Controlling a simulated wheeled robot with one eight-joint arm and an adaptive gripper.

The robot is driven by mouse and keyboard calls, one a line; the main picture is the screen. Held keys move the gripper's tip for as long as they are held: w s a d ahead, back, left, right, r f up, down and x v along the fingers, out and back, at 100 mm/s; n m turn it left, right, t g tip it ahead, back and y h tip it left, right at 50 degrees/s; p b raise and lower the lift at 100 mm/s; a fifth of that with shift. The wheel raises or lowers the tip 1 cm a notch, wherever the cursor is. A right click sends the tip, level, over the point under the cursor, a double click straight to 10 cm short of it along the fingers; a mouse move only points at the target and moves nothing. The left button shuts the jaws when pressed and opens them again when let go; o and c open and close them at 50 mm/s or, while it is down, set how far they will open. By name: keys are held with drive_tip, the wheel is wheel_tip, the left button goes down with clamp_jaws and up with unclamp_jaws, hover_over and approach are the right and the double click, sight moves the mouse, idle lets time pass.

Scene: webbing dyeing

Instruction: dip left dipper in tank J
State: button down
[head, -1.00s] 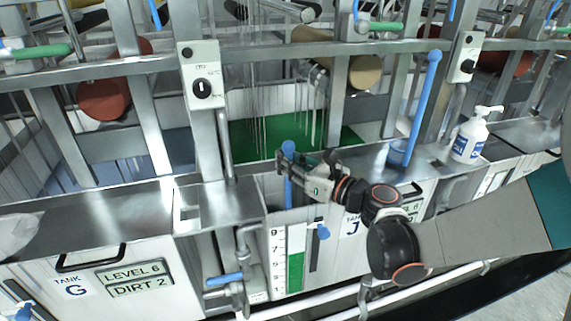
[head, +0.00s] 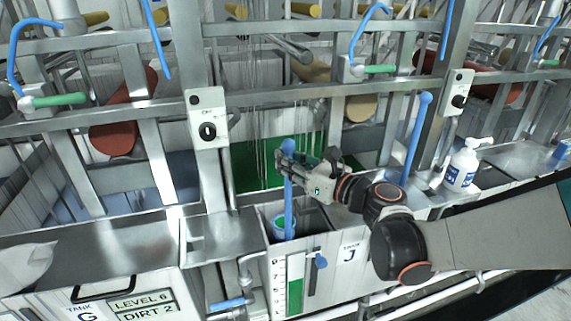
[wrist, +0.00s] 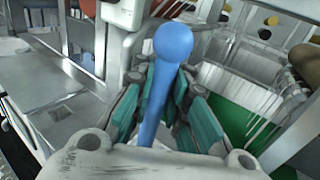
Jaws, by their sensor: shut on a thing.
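The left dipper (head: 288,205) is blue, with a long upright handle, a ball at its top and a cup at its lower end. My gripper (head: 287,164) is shut on the handle just below the ball. In the wrist view the handle (wrist: 158,105) stands between the gripper's teal pads. The cup (head: 285,228) shows green inside and is in the mouth of the open front compartment of tank J (head: 322,240). I cannot tell whether it touches liquid. Green dye (head: 243,168) shows in the main bath behind. A second blue dipper (head: 416,135) stands to the right, its cup hidden by my arm.
Tank G (head: 130,262) is at the left. A level gauge (head: 296,287) and a blue-handled valve (head: 228,304) are on the front. A post with a switch box (head: 207,120) rises near the dipper.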

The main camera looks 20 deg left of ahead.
wheel_tip(320, 180, up, 10)
drive_tip(key=p, duration=0.6)
drive_tip(key=shift+f, duration=0.1)
